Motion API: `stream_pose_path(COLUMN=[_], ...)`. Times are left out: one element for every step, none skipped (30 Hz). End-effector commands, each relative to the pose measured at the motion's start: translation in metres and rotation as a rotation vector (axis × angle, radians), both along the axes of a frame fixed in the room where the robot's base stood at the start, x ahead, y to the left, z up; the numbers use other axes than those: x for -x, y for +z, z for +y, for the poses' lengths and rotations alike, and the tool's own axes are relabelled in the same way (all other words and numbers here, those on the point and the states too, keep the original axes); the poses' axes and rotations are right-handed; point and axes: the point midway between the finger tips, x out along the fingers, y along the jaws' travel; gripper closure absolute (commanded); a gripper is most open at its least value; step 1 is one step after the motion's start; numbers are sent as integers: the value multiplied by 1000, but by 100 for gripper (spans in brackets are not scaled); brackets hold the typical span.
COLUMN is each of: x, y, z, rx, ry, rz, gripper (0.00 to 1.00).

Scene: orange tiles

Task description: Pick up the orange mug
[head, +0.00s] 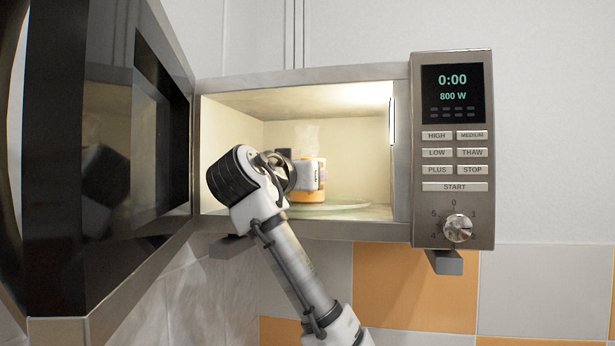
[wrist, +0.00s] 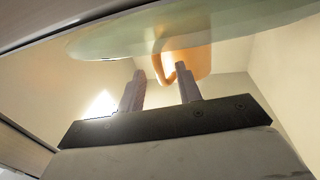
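The orange mug (head: 309,196) stands on the glass turntable (head: 345,208) inside the open microwave, partly hidden behind my gripper (head: 316,175) in the head view. In the wrist view the scene appears upside down. There the mug (wrist: 198,62) shows at the turntable, beyond my gripper (wrist: 157,76). The two fingers are apart. The right finger overlaps the mug's body in the picture, and the mug's handle shows in the gap, close to that finger. I cannot tell whether either finger touches the mug.
The microwave door (head: 100,150) is swung open on the left. The control panel (head: 453,150) is on the right. The lit cavity's walls and ceiling surround my wrist. A faint translucent shape (head: 307,138) shows above the mug. The cavity's right side looks clear.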

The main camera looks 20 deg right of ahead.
Motion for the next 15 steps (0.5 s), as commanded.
stream_pose_path(x=[0, 0, 0, 0, 0, 0, 0, 0, 0, 0, 0, 0, 0, 0, 0], y=[-1, -1, -1, -1, -1, -1, -1, 0, 0, 0, 0, 0, 0, 0, 0], z=[0, 0, 0, 0, 0, 0, 0, 0, 0, 0, 0, 0, 0, 0, 0], rx=[0, 0, 0, 0, 0, 0, 0, 0, 0, 0, 0, 0, 0, 0, 0], ry=[0, 0, 0, 0, 0, 0, 0, 0, 0, 0, 0, 0, 0, 0, 0], rz=[0, 0, 0, 0, 0, 0, 0, 0, 0, 0, 0, 0, 0, 0, 0], gripper=[65, 65, 65, 69, 73, 78, 82, 86, 92, 96, 99, 100, 100, 100, 100])
